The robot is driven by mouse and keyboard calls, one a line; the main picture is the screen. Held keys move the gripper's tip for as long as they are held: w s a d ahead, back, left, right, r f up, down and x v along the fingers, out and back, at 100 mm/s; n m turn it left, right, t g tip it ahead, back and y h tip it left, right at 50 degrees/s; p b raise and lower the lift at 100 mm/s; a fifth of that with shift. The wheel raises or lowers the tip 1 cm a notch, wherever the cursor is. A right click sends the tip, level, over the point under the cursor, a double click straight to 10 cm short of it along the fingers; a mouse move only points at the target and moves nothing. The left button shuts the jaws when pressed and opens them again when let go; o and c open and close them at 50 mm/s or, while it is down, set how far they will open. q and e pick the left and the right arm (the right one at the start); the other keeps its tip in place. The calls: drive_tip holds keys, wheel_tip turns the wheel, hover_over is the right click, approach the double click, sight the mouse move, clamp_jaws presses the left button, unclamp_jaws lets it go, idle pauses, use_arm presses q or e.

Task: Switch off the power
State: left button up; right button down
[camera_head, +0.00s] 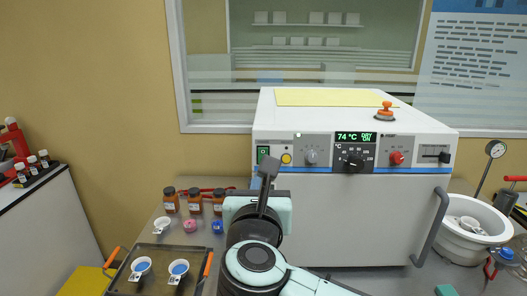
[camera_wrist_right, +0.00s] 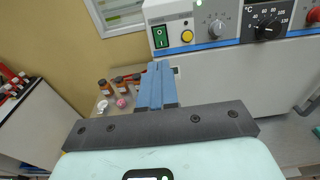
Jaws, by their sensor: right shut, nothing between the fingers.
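The green power switch (camera_head: 263,154) is at the left end of the control panel on the white oven (camera_head: 330,215). It also shows in the right wrist view (camera_wrist_right: 160,36), just beyond the fingers. The oven's display (camera_head: 356,136) is lit and reads 74 °C. My right gripper (camera_head: 268,168) is shut and empty. In the head view its fingertips are just below the switch and overlap the panel's lower edge; I cannot tell whether they touch it. In the right wrist view the shut fingers (camera_wrist_right: 156,84) point up toward the switch. My left gripper is not in view.
A yellow button (camera_head: 286,158) and a grey knob (camera_head: 311,157) sit right of the switch. Brown bottles (camera_head: 194,201) and a tray (camera_head: 140,284) with small cups are at left. A white bowl (camera_head: 470,228) stands right of the oven, beyond its door handle (camera_head: 431,226).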

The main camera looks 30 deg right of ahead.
sight(264, 149)
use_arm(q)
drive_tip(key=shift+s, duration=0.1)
use_arm(e)
drive_tip(key=shift+s+a+r, duration=0.1)
drive_tip(key=shift+s+r, duration=0.05)
drive_tip(key=shift+s, duration=0.05)
drive_tip(key=p+x, duration=0.2)
drive_tip(key=x, duration=1.2)
drive_tip(key=shift+w, duration=0.15)
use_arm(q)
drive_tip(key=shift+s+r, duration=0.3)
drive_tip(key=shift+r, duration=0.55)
use_arm(e)
drive_tip(key=shift+w+d+r, duration=0.1)
drive_tip(key=shift+w+d, duration=0.1)
drive_tip(key=shift+s+r, duration=0.15)
drive_tip(key=shift+r, duration=0.15)
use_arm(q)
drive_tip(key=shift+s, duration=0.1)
use_arm(e)
drive_tip(key=shift+f, duration=0.1)
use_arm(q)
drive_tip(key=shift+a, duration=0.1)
use_arm(e)
drive_tip(key=shift+d, duration=0.1)
